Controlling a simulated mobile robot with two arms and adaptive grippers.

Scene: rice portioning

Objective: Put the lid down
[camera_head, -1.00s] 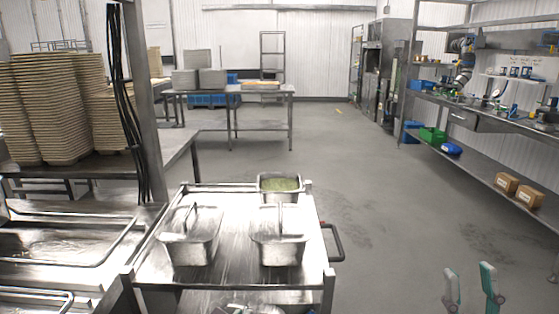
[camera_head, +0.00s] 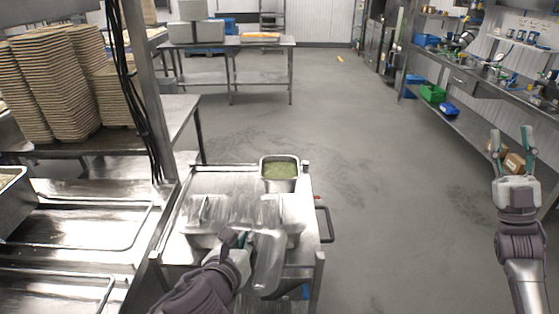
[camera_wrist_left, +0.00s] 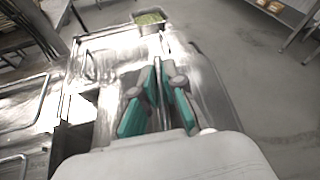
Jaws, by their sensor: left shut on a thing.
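My left gripper (camera_head: 242,240) is shut on a shiny metal lid (camera_head: 267,264), held tilted over the near side of the steel cart (camera_head: 180,262). The teal fingertips (camera_wrist_left: 158,90) are close together in the left wrist view, where the lid is hard to make out against the glare. A metal pan (camera_head: 203,240) stands on the cart to the left of the gripper. A second pan (camera_head: 292,238) is partly hidden behind the lid and gripper. My right gripper (camera_head: 513,145) is open and empty, raised at the right above the floor.
A pan of green food (camera_head: 280,172) stands at the cart's far edge and shows in the left wrist view (camera_wrist_left: 149,20). A black-and-red handle (camera_head: 326,222) sticks out from the cart's right side. Steel counters (camera_head: 85,245) adjoin at left. The floor right of the cart is clear.

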